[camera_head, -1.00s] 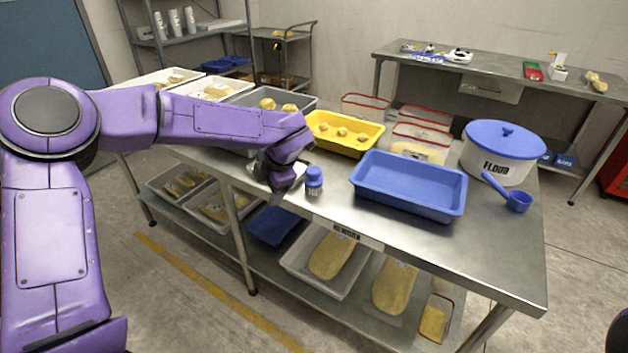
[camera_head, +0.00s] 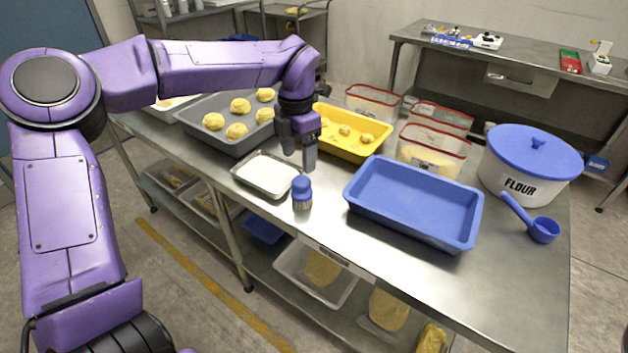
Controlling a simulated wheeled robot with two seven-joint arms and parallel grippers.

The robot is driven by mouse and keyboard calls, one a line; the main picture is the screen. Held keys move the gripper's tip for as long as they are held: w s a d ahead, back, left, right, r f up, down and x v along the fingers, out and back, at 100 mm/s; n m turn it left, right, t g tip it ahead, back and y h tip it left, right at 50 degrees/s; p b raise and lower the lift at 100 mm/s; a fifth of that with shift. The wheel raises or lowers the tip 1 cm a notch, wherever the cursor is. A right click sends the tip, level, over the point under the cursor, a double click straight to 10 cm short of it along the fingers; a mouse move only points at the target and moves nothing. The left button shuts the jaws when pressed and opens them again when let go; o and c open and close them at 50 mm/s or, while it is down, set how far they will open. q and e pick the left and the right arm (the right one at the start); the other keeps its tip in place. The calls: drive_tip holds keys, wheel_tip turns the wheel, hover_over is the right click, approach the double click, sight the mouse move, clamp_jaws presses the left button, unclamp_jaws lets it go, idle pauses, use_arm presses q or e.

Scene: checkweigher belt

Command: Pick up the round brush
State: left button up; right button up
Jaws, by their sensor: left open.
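The round brush (camera_head: 302,194) stands upright on the steel table, with a blue cap-like handle on top and grey-brown bristles below. It is near the table's front edge, between the small metal tray and the blue tray. My left gripper (camera_head: 299,160) points down just above and behind the brush, its dark fingers apart and empty. The fingers do not appear to touch the brush. My right gripper is out of view.
A small metal tray (camera_head: 240,172) lies left of the brush and an empty blue tray (camera_head: 352,203) right of it. Behind are a grey tray of dough balls (camera_head: 187,122) and a yellow tray (camera_head: 377,146). A flour tub (camera_head: 526,187) and blue scoop (camera_head: 544,230) are at right.

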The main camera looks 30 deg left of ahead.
sight(301, 181)
use_arm(q)
drive_tip(key=f, duration=0.6)
drive_tip(key=f+p, duration=0.1)
drive_tip(key=f, duration=0.2)
drive_tip(key=shift+d+f, duration=0.25)
drive_tip(key=shift+f, duration=0.15)
drive_tip(key=shift+a+f, duration=0.1)
drive_tip(key=shift+f, duration=0.1)
drive_tip(key=c, duration=0.8)
